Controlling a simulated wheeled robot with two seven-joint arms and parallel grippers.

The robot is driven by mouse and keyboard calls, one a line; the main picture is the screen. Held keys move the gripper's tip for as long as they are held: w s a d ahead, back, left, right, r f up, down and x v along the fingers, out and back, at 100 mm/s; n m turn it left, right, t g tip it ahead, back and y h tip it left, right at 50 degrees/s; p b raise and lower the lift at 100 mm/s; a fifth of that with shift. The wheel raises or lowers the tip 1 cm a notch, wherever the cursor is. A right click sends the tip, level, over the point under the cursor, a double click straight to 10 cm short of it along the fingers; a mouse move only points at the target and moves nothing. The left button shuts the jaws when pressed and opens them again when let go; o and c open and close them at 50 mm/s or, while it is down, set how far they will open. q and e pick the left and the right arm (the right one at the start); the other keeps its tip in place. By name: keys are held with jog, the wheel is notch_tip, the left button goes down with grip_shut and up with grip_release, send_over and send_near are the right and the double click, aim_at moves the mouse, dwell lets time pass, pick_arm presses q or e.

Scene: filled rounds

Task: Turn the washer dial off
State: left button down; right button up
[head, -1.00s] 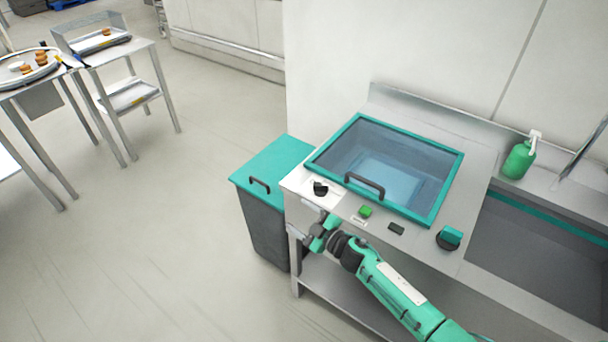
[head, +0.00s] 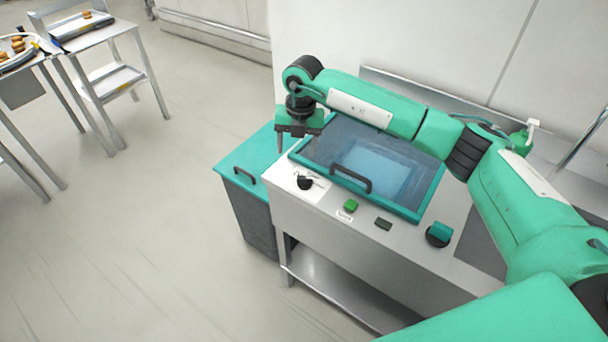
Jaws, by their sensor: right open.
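The washer has a glass lid (head: 345,150) with a teal frame and a dark handle, and it is shut in the steel counter. The dial, a black knob (head: 305,183), sits on a white plate at the counter's left front corner. Its exact pointer angle is too small to read. My right gripper (head: 298,145) is open and empty, pointing down above the lid's left corner, behind and above the dial and apart from it. My right arm crosses over the lid from the right. My left gripper is not in view.
A green button (head: 350,205), a small dark panel (head: 383,223) and a teal-and-black knob (head: 439,234) line the front edge. A teal-lidded bin (head: 240,165) stands left of the counter.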

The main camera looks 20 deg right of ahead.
aim_at(305, 178)
jog(key=shift+h, duration=0.5)
jog(key=f+p, duration=0.1)
jog(key=f, duration=0.3)
jog(key=d+f+p, duration=0.1)
jog(key=f+p, duration=0.1)
jog(key=f, duration=0.2)
jog(key=d+f+p, duration=0.1)
jog(key=f, duration=0.2)
jog(key=shift+w+d+f+p, duration=0.15)
jog(key=shift+w+f+p, duration=0.15)
jog(key=shift+f, duration=0.65)
jog(key=c, duration=1)
